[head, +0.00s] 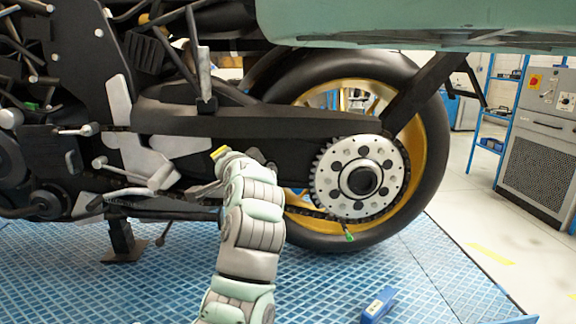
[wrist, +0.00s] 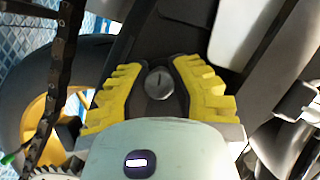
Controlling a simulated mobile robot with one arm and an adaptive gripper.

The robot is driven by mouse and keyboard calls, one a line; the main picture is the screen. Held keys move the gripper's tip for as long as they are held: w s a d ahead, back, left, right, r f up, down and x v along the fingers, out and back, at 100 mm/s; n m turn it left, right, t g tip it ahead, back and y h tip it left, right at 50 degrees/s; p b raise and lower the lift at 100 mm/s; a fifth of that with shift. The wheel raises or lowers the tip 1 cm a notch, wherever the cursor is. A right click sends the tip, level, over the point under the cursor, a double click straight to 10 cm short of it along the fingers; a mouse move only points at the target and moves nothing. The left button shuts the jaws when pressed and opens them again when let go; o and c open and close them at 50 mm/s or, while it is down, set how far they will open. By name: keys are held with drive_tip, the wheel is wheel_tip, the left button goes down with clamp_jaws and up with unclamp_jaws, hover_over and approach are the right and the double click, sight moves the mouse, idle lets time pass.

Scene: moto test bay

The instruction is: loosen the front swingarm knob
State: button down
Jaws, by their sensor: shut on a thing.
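The front swingarm knob (wrist: 159,83) is a round silver head with a slot, on dark swingarm metal, in the middle of the wrist view. The yellow ridged fingers of my gripper (wrist: 159,72) are shut on it from both sides. In the head view my gripper (head: 218,155) is at the lower edge of the black swingarm (head: 270,125), left of the sprocket. My wrist hides the knob there, and only a bit of yellow finger shows.
The sprocket (head: 376,178) and rear wheel (head: 433,150) are to the right of my arm. The chain (wrist: 66,50) runs close at the left in the wrist view. A blue box (head: 378,304) lies on the blue grated platform (head: 330,285). A pale green panel (head: 410,25) overhangs above.

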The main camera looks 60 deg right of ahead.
drive_tip(key=shift+w+a+n, duration=0.1)
drive_tip(key=shift+w+n, duration=0.05)
drive_tip(key=shift+n, duration=0.25)
drive_tip(key=c, duration=0.8)
unclamp_jaws()
drive_tip(key=shift+s, duration=0.35)
drive_tip(key=v, duration=1.1)
drive_tip(key=shift+s+a+r, duration=0.15)
drive_tip(key=shift+a+r, duration=0.05)
drive_tip(key=shift+a, duration=0.1)
